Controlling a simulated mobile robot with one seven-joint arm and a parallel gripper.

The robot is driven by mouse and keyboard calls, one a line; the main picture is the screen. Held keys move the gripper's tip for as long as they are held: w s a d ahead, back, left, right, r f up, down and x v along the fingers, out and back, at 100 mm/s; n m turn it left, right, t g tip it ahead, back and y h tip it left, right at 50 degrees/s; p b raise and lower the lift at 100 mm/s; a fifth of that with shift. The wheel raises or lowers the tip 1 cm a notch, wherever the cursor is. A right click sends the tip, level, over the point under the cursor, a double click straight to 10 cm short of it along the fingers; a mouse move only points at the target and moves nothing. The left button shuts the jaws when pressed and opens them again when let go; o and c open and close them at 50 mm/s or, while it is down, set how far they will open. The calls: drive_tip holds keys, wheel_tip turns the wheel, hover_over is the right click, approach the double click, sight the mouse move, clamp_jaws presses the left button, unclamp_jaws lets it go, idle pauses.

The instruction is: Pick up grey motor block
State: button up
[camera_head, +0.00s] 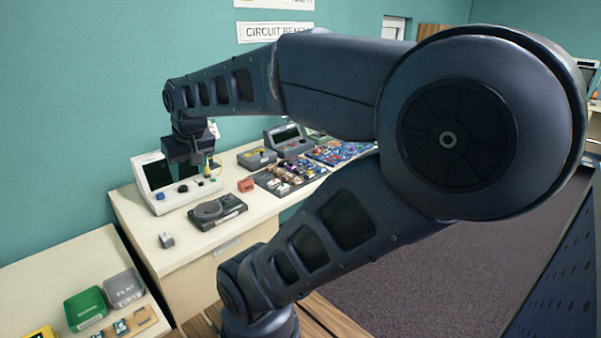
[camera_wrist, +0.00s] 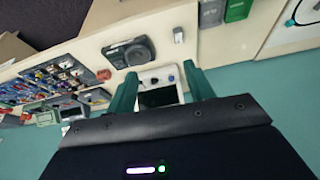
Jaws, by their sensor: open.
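A small grey block, which looks like the grey motor block (camera_head: 166,240), sits on the pale bench near its front left corner. It also shows at the top of the wrist view as a small light block (camera_wrist: 178,35). My gripper (camera_head: 190,157) hangs over the back left of the bench, in front of the white instrument with a dark screen (camera_head: 148,177). It is behind and above the block, well apart from it. In the wrist view my gripper's green fingers (camera_wrist: 161,74) are spread, with nothing held between them; the instrument shows beyond them.
A dark flat device (camera_head: 218,213) lies right of the block, with a red block (camera_head: 246,185) behind it. A tray of parts (camera_head: 265,181) and grey instruments (camera_head: 257,158) stand farther right. Green (camera_head: 86,308) and grey (camera_head: 124,288) bins are on the nearer left table.

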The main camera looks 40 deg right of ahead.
drive_tip(key=w+d+m, duration=0.5)
drive_tip(key=w+d, duration=0.5)
drive_tip(key=w, duration=0.2)
drive_tip(key=m+g+h, duration=0.4)
drive_tip(key=m+g, duration=0.1)
drive_tip(key=m, duration=0.7)
hover_over(300, 166)
drive_tip(key=a, duration=0.4)
wheel_tip(300, 166, down, 22)
drive_tip(key=x, duration=0.4)
drive_tip(key=shift+s+d+r, duration=0.1)
drive_tip(key=shift+s+d, duration=0.05)
drive_tip(key=shift+s, duration=0.15)
drive_tip(key=shift+w+x, duration=0.15)
drive_tip(key=shift+x, duration=0.85)
drive_tip(key=shift+w+x, duration=0.2)
drive_tip(key=shift+x, duration=0.8)
drive_tip(key=shift+w+x, duration=0.15)
drive_tip(key=shift+x, duration=0.85)
drive_tip(key=shift+d+r+h, duration=0.1)
drive_tip(key=shift+h, duration=0.2)
drive_tip(key=c, duration=1.1)
drive_tip(key=shift+r, duration=0.1)
